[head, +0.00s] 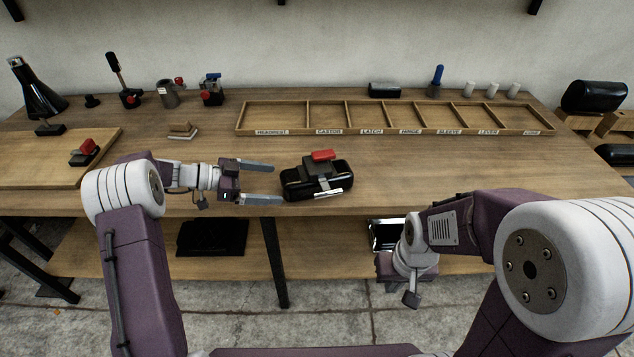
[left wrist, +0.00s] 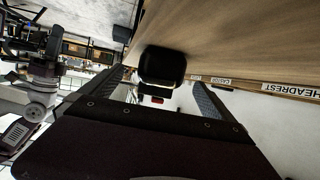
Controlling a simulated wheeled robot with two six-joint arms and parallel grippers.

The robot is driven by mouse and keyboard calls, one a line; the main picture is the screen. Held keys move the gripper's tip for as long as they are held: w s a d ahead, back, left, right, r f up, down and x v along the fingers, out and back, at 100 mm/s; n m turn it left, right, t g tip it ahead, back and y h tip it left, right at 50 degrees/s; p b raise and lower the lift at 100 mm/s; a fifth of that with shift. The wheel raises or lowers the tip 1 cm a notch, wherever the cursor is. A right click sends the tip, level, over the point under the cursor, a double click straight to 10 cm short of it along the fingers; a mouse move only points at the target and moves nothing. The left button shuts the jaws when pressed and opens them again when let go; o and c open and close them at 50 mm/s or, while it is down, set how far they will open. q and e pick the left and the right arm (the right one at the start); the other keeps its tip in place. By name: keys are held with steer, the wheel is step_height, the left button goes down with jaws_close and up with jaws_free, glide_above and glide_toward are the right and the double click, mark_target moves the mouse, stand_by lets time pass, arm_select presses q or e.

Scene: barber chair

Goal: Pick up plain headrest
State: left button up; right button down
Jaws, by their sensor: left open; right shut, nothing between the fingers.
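A black padded headrest (head: 303,185) with a grey bracket and a red part on top lies near the table's front edge. It shows as a dark rounded block in the left wrist view (left wrist: 162,64). My left gripper (head: 268,184) is open and empty, just left of it, with its fingers pointing at its left end. In the left wrist view the block is ahead, between the lines of the fingers (left wrist: 158,93). My right gripper (head: 388,265) is low, in front of the lower shelf; its fingertips are hard to make out. I cannot tell whether this headrest is the plain one.
A labelled wooden tray (head: 400,132) spans the back right. A board (head: 40,160) with a red-and-black clamp (head: 84,152) is at the left. Small tools line the back. Another black cushion (head: 594,96) stands at far right. The middle tabletop is mostly clear.

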mark_target(289, 182)
arm_select(q)
steer(key=shift+w+d+r, duration=0.1)
steer(key=shift+d, duration=1.1)
steer(key=shift+w+d+f, duration=0.15)
steer(key=shift+d+f, duration=0.15)
steer(key=shift+f, duration=0.05)
steer(key=shift+x, duration=1.15)
steer(key=shift+w+d, duration=0.1)
steer(key=shift+d, duration=0.2)
steer(key=p+x, duration=0.1)
steer(key=x, duration=0.3)
steer(key=shift+w+r, duration=0.2)
steer(key=shift+w+d+f, duration=0.15)
steer(key=shift+d+f, duration=0.05)
steer(key=shift+d, duration=0.15)
steer(key=shift+a, duration=0.1)
steer(key=c, duration=0.8)
steer(key=shift+r, duration=0.1)
steer(key=c, duration=1.3)
arm_select(e)
steer(key=shift+w+d+r, duration=0.1)
steer(key=shift+d+r, duration=0.55)
steer(key=shift+d, duration=0.1)
arm_select(q)
steer(key=shift+r, duration=0.1)
